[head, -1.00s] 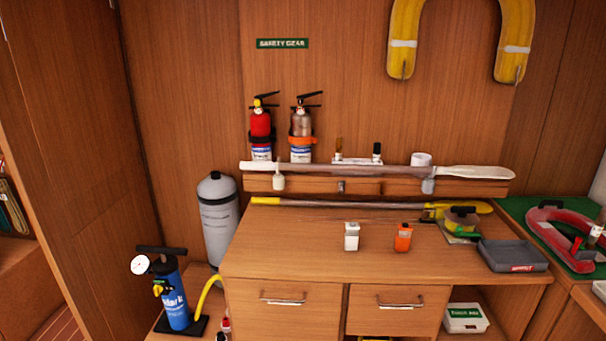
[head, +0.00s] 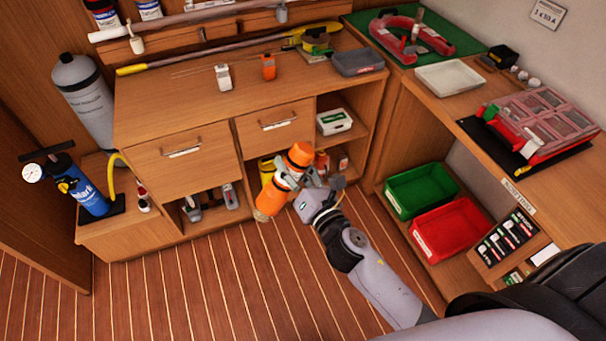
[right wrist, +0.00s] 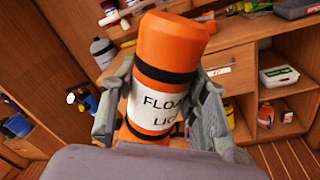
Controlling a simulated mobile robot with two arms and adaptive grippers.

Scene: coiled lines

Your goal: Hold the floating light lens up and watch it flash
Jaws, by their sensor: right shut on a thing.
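The floating light (head: 270,200) is an orange cylinder with black bands and a white label. My right gripper (head: 291,178) is shut around its middle and holds it tilted in the air before the cabinet. One orange end points up; the lower end shows a pale tan face, perhaps the lens, pointing down and left. No flash is visible. In the right wrist view the floating light (right wrist: 170,48) stands between both fingers, with part of the label "FLOA… LIG…" readable and its lower end hidden. My left gripper is not in view.
The wooden cabinet (head: 180,160) with drawers and open shelves stands behind. A green bin (head: 418,190) and a red bin (head: 452,231) sit low at right. A pink-lidded organizer (head: 545,118) lies on the side bench. The blue pump (head: 84,190) stands left. Floor at lower left is clear.

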